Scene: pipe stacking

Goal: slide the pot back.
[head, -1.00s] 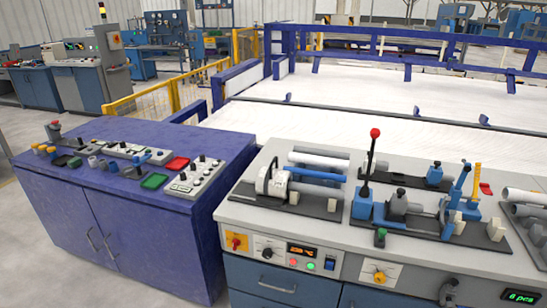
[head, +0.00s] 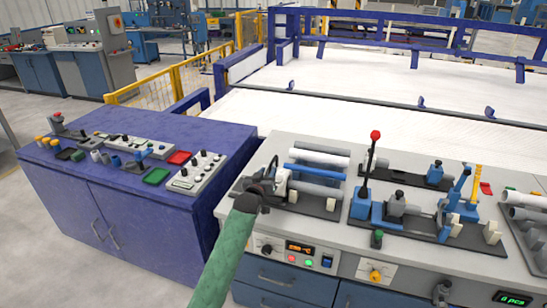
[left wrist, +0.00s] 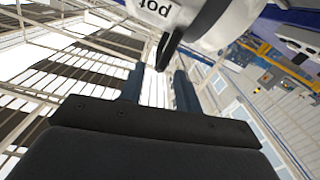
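The pot (head: 282,179) is a white, round-faced body at the left end of the pipe fixture on the grey bench. My left gripper (head: 266,184) is beside it on its left and partly hides it. In the left wrist view the white pot (left wrist: 205,18) fills the top, with part of its lettering visible. A dark bar (left wrist: 196,32) on it reaches down toward the gap between my left fingers (left wrist: 158,78). The fingers are apart, and I see no grip on the bar. My right gripper is not in view.
White, blue and grey pipes (head: 318,172) lie right of the pot. An upright lever with a red knob (head: 375,136) stands farther right. The bench front carries a small display and buttons (head: 300,248). A purple cabinet (head: 120,210) with controls stands to the left.

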